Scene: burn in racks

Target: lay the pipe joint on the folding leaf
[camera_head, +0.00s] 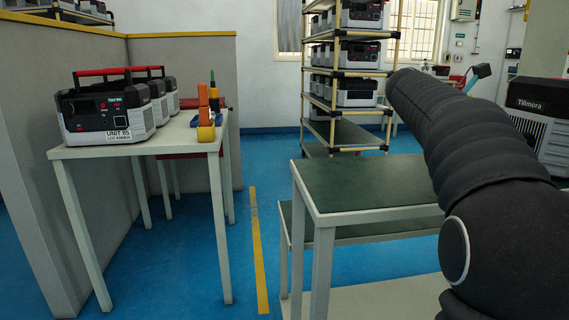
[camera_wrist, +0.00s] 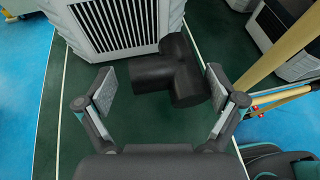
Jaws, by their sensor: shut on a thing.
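The pipe joint (camera_wrist: 165,72), a black tee with thick round arms, is between the fingers of my gripper (camera_wrist: 161,84) in the wrist view. My gripper is shut on it, with its right finger overlapping one arm of the tee. Below it is a dark green surface with a pale edge (camera_wrist: 60,110); the height above it is hard to judge. In the head view a green-topped bench (camera_head: 365,183) stands at centre right. I cannot tell which part is the folding leaf. My arm hides the gripper and the pipe joint there.
A grey vented unit (camera_wrist: 115,25) stands close beyond the pipe joint. A dark-fronted unit (camera_head: 540,105) is at the right. A shelf rack (camera_head: 335,145) of units stands behind the bench. A table (camera_head: 190,140) with units is at left, with blue floor between.

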